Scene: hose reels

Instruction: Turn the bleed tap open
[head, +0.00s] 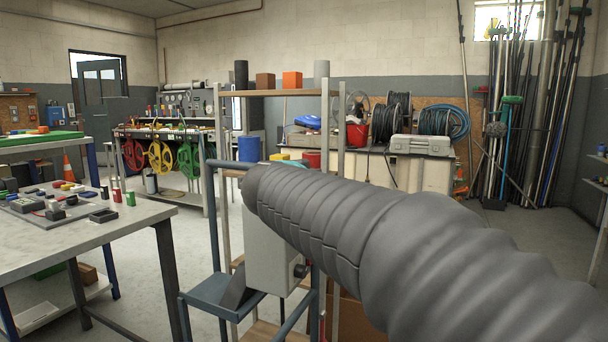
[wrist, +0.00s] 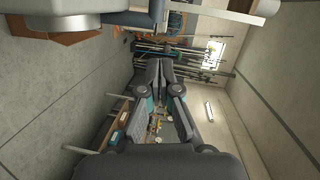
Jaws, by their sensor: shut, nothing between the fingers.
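My gripper (wrist: 160,68) shows in the wrist view, with its two dark fingers together at the tips and nothing held. It points across the room toward poles on the far wall, and that picture is turned on its side. In the head view my ribbed grey arm covers the centre and lower right, and the gripper is hidden. A pale grey box (head: 266,245) stands behind the arm on a blue-grey frame, with a small dark round knob (head: 300,271) at its lower right. I cannot tell whether this knob is the bleed tap; no other tap is clear.
A workbench (head: 130,222) with small parts stands at the left. A shelf rack (head: 280,93) carries coloured blocks and cans behind the grey box. Coloured hose reels (head: 160,157) hang at the back left. Poles (head: 520,110) lean in the far right corner. Floor is clear between bench and rack.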

